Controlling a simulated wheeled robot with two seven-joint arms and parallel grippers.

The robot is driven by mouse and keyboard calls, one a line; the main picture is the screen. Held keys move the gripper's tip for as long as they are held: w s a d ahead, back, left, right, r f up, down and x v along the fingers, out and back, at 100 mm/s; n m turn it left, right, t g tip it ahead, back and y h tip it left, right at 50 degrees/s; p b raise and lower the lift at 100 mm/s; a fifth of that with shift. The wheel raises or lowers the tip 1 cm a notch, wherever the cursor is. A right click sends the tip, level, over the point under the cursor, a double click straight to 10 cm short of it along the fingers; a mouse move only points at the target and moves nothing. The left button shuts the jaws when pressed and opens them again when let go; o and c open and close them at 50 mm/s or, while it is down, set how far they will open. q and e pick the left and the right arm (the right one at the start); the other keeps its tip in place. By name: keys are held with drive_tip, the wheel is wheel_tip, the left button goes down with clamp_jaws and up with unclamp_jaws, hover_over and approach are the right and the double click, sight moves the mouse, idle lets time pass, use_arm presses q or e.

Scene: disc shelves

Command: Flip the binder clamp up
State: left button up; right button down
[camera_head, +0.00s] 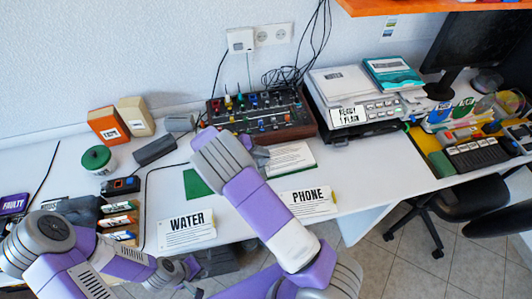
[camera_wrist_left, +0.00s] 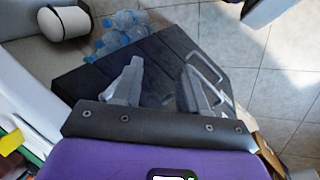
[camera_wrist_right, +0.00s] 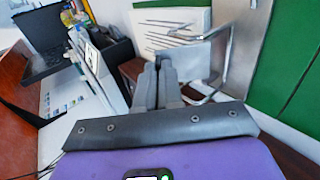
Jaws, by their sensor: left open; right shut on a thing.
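The open binder shows its green cover (camera_head: 197,183) and white pages (camera_head: 290,160) on the desk in the head view. In the right wrist view, the binder clamp (camera_wrist_right: 230,58) is a bent shiny wire lever beside a metal plate (camera_wrist_right: 245,45). My right gripper (camera_wrist_right: 158,68) is shut there, its fingers close together with the wire running to them. The exact contact is partly hidden by the fingers. In the head view, my right gripper (camera_head: 262,155) is over the binder. My left gripper (camera_wrist_left: 160,80) is open and empty, below the desk's front edge.
WATER (camera_head: 187,228) and PHONE (camera_head: 307,202) signs lie near the desk's front edge. A control box (camera_head: 262,112) with knobs stands behind the binder. In the left wrist view, a dark box (camera_wrist_left: 160,60) with a metal handle and plastic bottles (camera_wrist_left: 125,22) are below.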

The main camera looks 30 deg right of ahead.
drive_tip(key=h, duration=0.1)
drive_tip(key=a+h+b, duration=0.1)
drive_tip(key=shift+w+a+f+h, duration=0.2)
drive_tip(key=shift+a+h, duration=0.1)
drive_tip(key=shift+a+f+g+h+b, duration=0.1)
drive_tip(key=shift+a+g+h+b, duration=0.55)
drive_tip(key=shift+h+b, duration=0.65)
drive_tip(key=shift+a, duration=0.1)
drive_tip(key=c, duration=1.3)
unclamp_jaws()
drive_tip(key=shift+w, duration=0.1)
drive_tip(key=p+v, duration=0.1)
drive_tip(key=v, duration=0.5)
drive_tip(key=shift+a, duration=0.3)
drive_tip(key=shift+w+a, duration=0.1)
drive_tip(key=shift+a, duration=0.4)
